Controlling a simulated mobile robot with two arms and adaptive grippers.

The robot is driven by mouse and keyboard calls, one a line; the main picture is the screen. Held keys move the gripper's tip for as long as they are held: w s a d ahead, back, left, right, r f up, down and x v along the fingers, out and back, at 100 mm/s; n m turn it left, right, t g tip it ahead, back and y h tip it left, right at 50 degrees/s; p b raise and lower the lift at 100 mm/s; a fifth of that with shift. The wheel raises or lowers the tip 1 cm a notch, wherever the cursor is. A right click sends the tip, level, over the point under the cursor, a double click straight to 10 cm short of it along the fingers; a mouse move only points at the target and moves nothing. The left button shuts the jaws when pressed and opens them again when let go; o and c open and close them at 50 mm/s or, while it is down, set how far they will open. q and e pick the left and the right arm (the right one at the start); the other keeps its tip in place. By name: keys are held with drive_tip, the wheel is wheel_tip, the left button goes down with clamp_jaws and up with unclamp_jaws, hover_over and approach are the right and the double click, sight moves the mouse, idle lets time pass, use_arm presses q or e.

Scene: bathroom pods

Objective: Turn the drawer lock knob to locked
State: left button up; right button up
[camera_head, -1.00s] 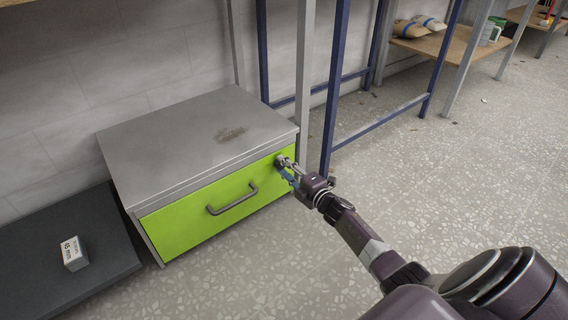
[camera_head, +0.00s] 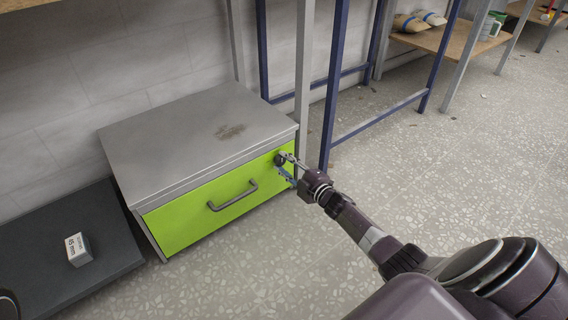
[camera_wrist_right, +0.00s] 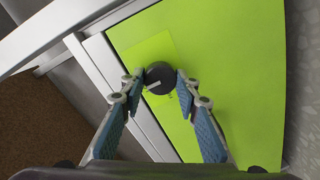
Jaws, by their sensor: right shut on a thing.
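The green drawer front (camera_head: 190,218) belongs to a grey metal cabinet (camera_head: 190,130), and the drawer looks closed. The dark round lock knob (camera_wrist_right: 160,77) is near the drawer's upper right corner; it also shows small in the head view (camera_head: 280,160). A light pointer mark on the knob points to the lower left in the wrist view. My right gripper (camera_wrist_right: 160,82) is shut on the knob, one blue-padded finger on each side; it also shows in the head view (camera_head: 286,167). Small markings beside the knob are too small to read. My left gripper is not in view.
A grey bar handle (camera_head: 232,195) sticks out from the drawer's middle. A grey post (camera_head: 304,80) and a blue frame (camera_head: 334,90) stand close right of the cabinet. A small white box (camera_head: 78,249) lies on a dark platform (camera_head: 50,285) at left. The speckled floor in front is clear.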

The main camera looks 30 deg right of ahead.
drive_tip(key=o, duration=1.2)
drive_tip(key=shift+c, duration=0.2)
drive_tip(key=s+d, duration=0.1)
drive_tip(key=s, duration=1.1)
drive_tip(key=shift+r, duration=0.4)
